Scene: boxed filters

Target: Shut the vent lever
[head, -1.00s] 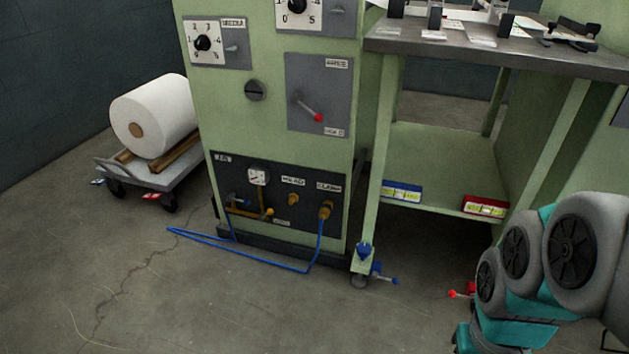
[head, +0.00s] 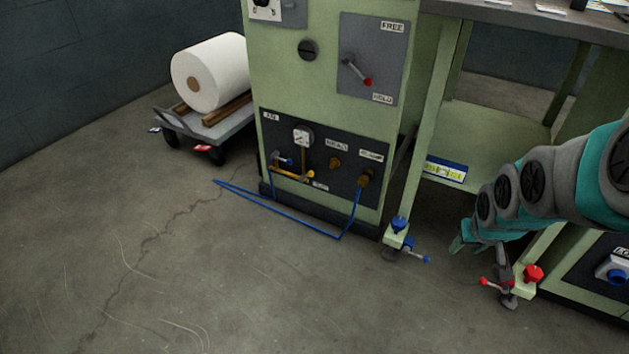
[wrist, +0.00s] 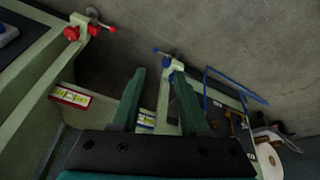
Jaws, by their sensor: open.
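The dark air panel (head: 318,163) is low on the green machine in the head view. I cannot tell which is the vent lever; the small label below (head: 320,186) is too small to read. My gripper (head: 464,238) is right of the panel and apart from it, near the bench's front legs. In the wrist view my gripper (wrist: 158,75) is open, with nothing seen between its fingers; the panel (wrist: 238,122) lies at right.
A red-tipped lever (head: 358,72) is on the FREE/HOLD plate above. A blue hose (head: 290,217) loops onto the floor. The bench's feet carry blue (head: 412,253) and red (head: 497,284) levers. A cart (head: 190,131) with a white roll stands left. The front floor is clear.

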